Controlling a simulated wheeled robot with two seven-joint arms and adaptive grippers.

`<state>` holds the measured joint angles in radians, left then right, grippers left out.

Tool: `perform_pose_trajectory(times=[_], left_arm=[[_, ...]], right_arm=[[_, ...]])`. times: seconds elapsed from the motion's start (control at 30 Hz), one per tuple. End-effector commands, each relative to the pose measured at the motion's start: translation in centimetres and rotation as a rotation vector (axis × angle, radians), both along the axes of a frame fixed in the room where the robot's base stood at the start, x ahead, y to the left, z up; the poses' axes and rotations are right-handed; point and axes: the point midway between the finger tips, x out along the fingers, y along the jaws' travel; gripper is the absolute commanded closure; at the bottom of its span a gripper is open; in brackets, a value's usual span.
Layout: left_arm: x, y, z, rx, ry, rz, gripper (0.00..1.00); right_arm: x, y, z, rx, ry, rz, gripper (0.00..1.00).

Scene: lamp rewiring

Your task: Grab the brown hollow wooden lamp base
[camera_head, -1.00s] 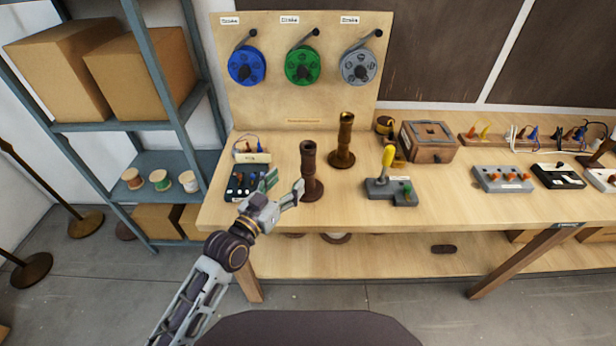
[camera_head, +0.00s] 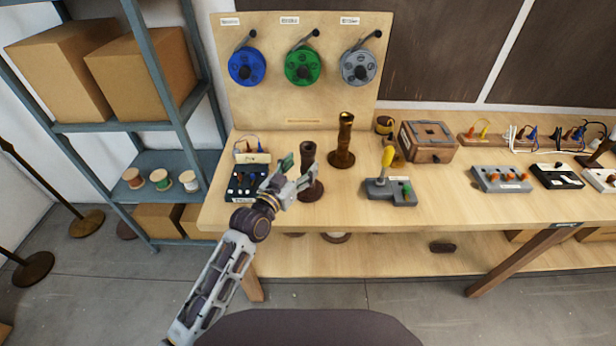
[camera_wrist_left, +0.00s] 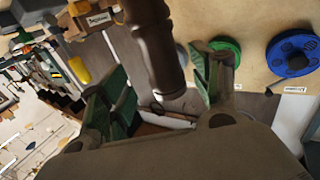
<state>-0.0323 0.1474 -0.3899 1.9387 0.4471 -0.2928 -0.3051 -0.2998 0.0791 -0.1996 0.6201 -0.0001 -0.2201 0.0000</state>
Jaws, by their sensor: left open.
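The brown hollow wooden lamp base (camera_head: 308,155) stands upright near the front left of the workbench, with an open top and a wider foot. My left gripper (camera_head: 297,178) is right at it, with the fingers around the lower part of its column, which is partly hidden. In the left wrist view the dark brown column (camera_wrist_left: 158,50) runs between the two green-padded fingers of the open gripper (camera_wrist_left: 160,95), with gaps on both sides. A similar, shinier brass-brown lamp base (camera_head: 343,142) stands just behind to the right. My right gripper is not in view.
A grey block with a yellow lever (camera_head: 387,188) sits to the right. A dark terminal board (camera_head: 246,183) lies left of the gripper. A wooden box (camera_head: 430,142) is behind right. Wire spools hang on the back panel. Bare bench lies in front.

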Motion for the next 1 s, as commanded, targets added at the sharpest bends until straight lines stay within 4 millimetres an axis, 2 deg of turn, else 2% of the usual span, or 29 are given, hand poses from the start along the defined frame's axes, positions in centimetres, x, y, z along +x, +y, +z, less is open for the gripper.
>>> perform_pose_trajectory(times=[0.47, 1.0], left_arm=[[0.5, -0.2, 0.0, 0.0, 0.0, 0.0, 0.36], [4.4, -2.1, -0.1, -0.001, 0.001, 0.001, 0.36]], right_arm=[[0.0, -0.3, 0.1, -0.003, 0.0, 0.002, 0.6], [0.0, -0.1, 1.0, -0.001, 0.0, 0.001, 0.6]])
